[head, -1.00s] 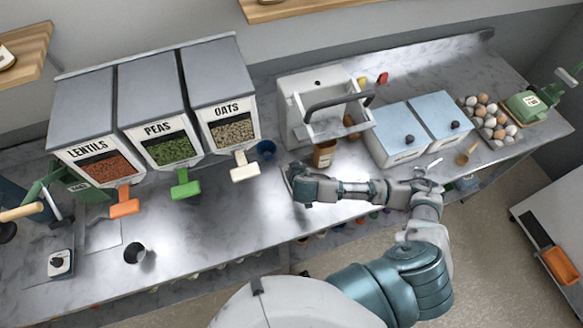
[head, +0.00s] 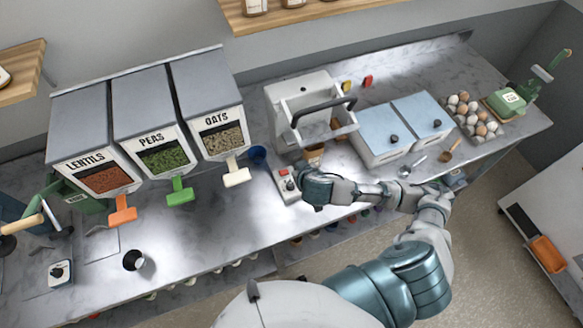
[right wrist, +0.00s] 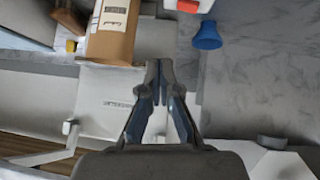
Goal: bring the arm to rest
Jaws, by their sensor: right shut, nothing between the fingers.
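My right gripper (head: 310,178) is over the front part of the counter, just right of a small white box with a red button (head: 287,182). In the right wrist view its two fingers (right wrist: 160,68) are together at the tips, with nothing between them. The right arm reaches in from the lower right, bent at the elbow. Its fingertips are mostly hidden behind the wrist in the head view. My left gripper is not in view.
A brown labelled container (head: 314,154) stands by the white machine (head: 285,112) behind the gripper. A blue cup (head: 258,155) is to the left, near the oats dispenser (head: 212,100). Blue-lidded bins (head: 380,130) stand to the right. The counter front left of the gripper is mostly clear.

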